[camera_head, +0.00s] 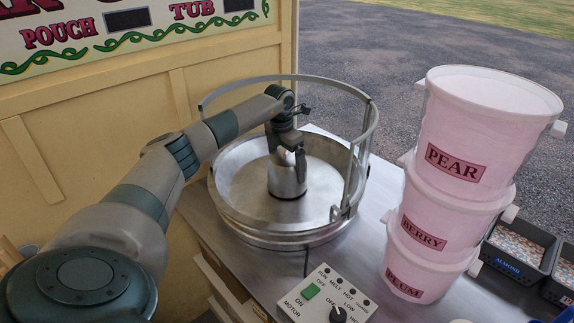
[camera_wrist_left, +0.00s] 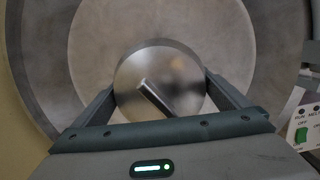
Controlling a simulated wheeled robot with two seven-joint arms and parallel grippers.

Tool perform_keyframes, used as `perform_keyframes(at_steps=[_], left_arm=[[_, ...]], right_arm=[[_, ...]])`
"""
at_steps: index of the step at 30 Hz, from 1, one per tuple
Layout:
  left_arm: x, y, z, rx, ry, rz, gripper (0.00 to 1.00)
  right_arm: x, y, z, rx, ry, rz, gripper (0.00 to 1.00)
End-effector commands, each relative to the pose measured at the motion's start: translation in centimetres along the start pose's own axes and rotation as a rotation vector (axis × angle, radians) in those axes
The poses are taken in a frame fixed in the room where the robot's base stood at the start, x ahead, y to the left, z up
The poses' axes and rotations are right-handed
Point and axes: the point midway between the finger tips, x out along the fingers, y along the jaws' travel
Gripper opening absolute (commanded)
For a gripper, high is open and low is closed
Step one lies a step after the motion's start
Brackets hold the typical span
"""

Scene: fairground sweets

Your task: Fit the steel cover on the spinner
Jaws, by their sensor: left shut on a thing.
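The steel cover (camera_head: 287,182) is a short shiny cylinder at the middle of the spinner's wide round steel bowl (camera_head: 240,190). In the left wrist view the cover (camera_wrist_left: 185,75) is a round disc with a short bar across its top. My left gripper (camera_head: 287,160) points down over it, with one finger on each side, shut on the cover. It also shows in the left wrist view (camera_wrist_left: 160,92). The cover hides the spinner's centre, and I cannot tell whether it is fully seated. My right gripper is not in view.
A steel hoop guard (camera_head: 372,125) stands around the bowl's rim. A control box (camera_head: 328,296) with a green switch and black knob sits in front. Stacked pink tubs (camera_head: 455,190) stand at the right, by nut trays (camera_head: 518,250). A yellow panel (camera_head: 90,110) closes the left.

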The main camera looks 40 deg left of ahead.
Motion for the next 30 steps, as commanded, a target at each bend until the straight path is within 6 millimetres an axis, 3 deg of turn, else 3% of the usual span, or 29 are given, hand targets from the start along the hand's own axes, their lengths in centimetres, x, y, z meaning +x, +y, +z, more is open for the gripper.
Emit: perform_keyframes(at_steps=[24, 25, 30], left_arm=[[0.21, 0.02, -0.01, 0.0, -0.001, 0.0, 0.67], [0.2, 0.02, -0.01, 0.0, -0.001, 0.0, 1.0], [0.28, 0.0, -0.05, 0.0, 0.0, 0.0, 1.0]], right_arm=[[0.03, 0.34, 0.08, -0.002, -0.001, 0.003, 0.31], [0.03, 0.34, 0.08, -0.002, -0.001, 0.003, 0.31], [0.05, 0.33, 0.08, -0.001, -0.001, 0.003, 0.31]])
